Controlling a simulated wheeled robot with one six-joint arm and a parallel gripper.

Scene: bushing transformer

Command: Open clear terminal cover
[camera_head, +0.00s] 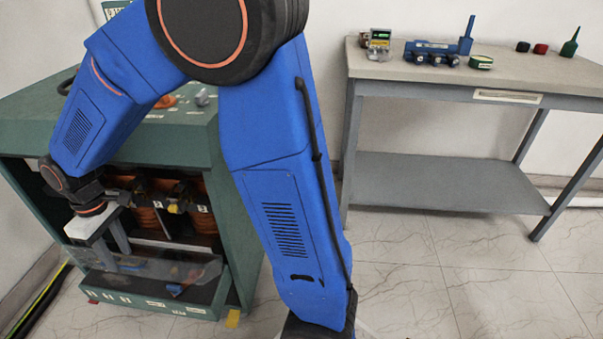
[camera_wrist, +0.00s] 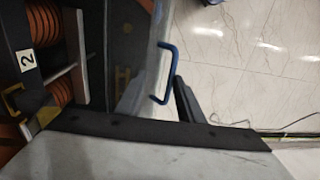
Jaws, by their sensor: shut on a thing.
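The clear terminal cover (camera_head: 190,268) is a see-through panel low across the front opening of the green transformer cabinet (camera_head: 235,220). It appears tilted outward over the lower front. In the wrist view its blue handle (camera_wrist: 165,73) stands out from the pane beside my dark finger. My gripper (camera_head: 115,248) is at the left part of the cover, pointing down, shut on the cover's handle. The exact contact is partly hidden and hard to make out.
Orange coils (camera_head: 200,212) with number tags sit inside the cabinet behind the cover. A grey workbench (camera_head: 450,75) at the right holds blue tools and small parts. Dark and yellow cables (camera_head: 38,305) lie on the floor at left. The tiled floor at right is clear.

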